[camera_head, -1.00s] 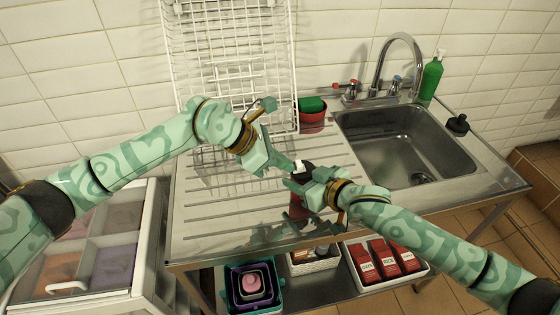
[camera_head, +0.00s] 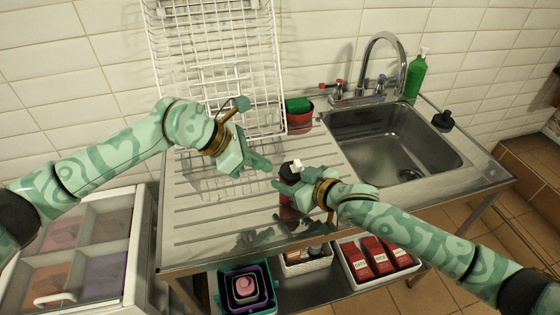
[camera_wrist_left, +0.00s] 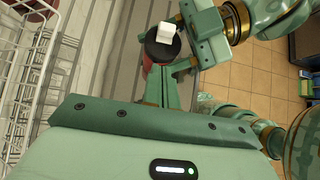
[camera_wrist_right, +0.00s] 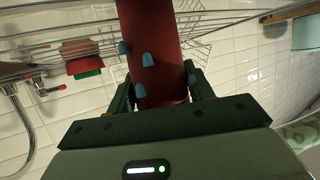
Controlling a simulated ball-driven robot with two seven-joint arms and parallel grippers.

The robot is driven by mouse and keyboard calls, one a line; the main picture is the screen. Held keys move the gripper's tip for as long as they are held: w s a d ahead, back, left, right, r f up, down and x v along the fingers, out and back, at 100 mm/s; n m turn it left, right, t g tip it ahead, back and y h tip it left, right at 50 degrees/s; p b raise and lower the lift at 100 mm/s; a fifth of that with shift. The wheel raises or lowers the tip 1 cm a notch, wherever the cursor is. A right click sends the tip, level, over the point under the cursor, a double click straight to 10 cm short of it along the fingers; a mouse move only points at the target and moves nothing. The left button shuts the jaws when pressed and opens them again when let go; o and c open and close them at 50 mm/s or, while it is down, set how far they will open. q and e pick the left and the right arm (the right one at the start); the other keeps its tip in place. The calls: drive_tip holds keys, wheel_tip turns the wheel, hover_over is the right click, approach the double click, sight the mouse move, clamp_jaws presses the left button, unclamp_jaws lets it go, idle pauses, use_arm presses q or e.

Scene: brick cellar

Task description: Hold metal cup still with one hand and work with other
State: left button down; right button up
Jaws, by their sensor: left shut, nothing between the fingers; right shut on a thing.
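A dark red cylinder (camera_wrist_right: 148,25), seemingly the metal cup, is between the fingers of my right gripper (camera_wrist_right: 160,85), which is shut on it. Its round black top (camera_head: 289,172) carries a small white block and faces up in the head view. The black top also shows in the left wrist view (camera_wrist_left: 163,46). My right gripper hides part of the red body. My left gripper (camera_head: 266,164) is shut and empty. Its tips point at the black top from the left, with a small gap in the head view. I cannot tell whether the cup's base touches the drainer.
A ribbed steel drainer (camera_head: 205,215) lies below both grippers, with a sink (camera_head: 400,145) and tap to its right. A white wire rack (camera_head: 215,60) stands behind. A red pot with a green sponge (camera_head: 299,113) is at the back.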

drive_tip(key=o, duration=1.1)
drive_tip(key=shift+d, duration=0.1)
drive_tip(key=shift+c, duration=0.2)
use_arm(q)
drive_tip(key=v, duration=0.8)
drive_tip(key=shift+r, duration=0.2)
use_arm(e)
drive_tip(key=v, duration=1.2)
